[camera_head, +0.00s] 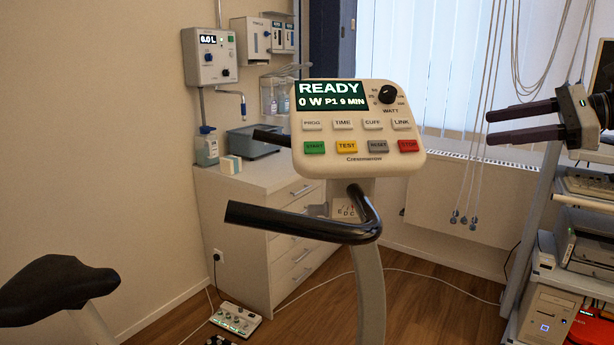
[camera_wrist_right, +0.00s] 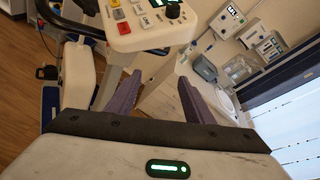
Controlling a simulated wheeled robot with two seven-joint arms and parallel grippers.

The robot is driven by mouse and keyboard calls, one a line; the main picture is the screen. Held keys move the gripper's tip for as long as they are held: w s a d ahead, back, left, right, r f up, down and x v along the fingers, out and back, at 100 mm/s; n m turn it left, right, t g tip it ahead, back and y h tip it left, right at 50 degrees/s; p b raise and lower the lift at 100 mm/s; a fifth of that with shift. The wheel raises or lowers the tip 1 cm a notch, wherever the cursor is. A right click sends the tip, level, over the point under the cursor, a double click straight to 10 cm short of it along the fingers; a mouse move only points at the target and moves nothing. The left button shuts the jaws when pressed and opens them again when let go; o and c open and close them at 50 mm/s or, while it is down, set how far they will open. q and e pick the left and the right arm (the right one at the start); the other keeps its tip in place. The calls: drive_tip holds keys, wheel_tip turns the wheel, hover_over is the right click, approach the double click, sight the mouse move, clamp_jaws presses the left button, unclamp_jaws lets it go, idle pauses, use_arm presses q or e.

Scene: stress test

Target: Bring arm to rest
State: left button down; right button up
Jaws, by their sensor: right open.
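My right gripper (camera_head: 523,123) is at the right side of the head view, its two dark fingers pointing left. They are spread apart with nothing between them. It is to the right of the exercise bike's console (camera_head: 358,130) and apart from it. In the right wrist view the fingers of the right gripper (camera_wrist_right: 158,92) are also apart and empty, with the bike console (camera_wrist_right: 145,20) beyond them at the top. The console display reads READY, 0 W, P1, 9 MIN. My left gripper does not show in either view.
The bike's handlebar (camera_head: 310,222) and saddle (camera_head: 55,286) stand in front. A shelf cart (camera_head: 545,245) with devices is below my right gripper. Cables (camera_head: 470,180) hang near the window. A white drawer cabinet (camera_head: 245,200) stands by the wall. A control box (camera_head: 236,319) lies on the floor.

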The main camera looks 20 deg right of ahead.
drive_tip(key=w+a+f+m+t, duration=0.1)
drive_tip(key=w+a+f+m, duration=0.1)
drive_tip(key=w+f, duration=0.25)
drive_tip(key=w+a+f+m, duration=0.3)
drive_tip(key=f, duration=0.3)
drive_tip(key=s+a+f+m+t+h, duration=0.1)
drive_tip(key=a+f+m+t, duration=0.15)
drive_tip(key=f+m, duration=0.65)
drive_tip(key=s+a+f+m+t+h, duration=0.15)
drive_tip(key=a+f+m, duration=0.3)
drive_tip(key=f, duration=0.85)
drive_tip(key=s+a+f+m+g+h, duration=0.2)
drive_tip(key=s+f+m+g+h, duration=0.25)
drive_tip(key=s+f+m, duration=1.25)
drive_tip(key=s+a+f+m+g+h, duration=0.1)
drive_tip(key=s+f+m+g, duration=0.1)
drive_tip(key=s+f, duration=0.45)
drive_tip(key=s+a+f+m+g+h, duration=0.15)
drive_tip(key=s+f, duration=0.25)
drive_tip(key=s, duration=0.6)
drive_tip(key=s+a+f+m+y, duration=0.2)
drive_tip(key=a+m, duration=0.7)
drive_tip(key=a, duration=1.1)
drive_tip(key=shift+a+f+t, duration=0.2)
drive_tip(key=shift+a+t, duration=0.1)
drive_tip(key=shift+a, duration=0.05)
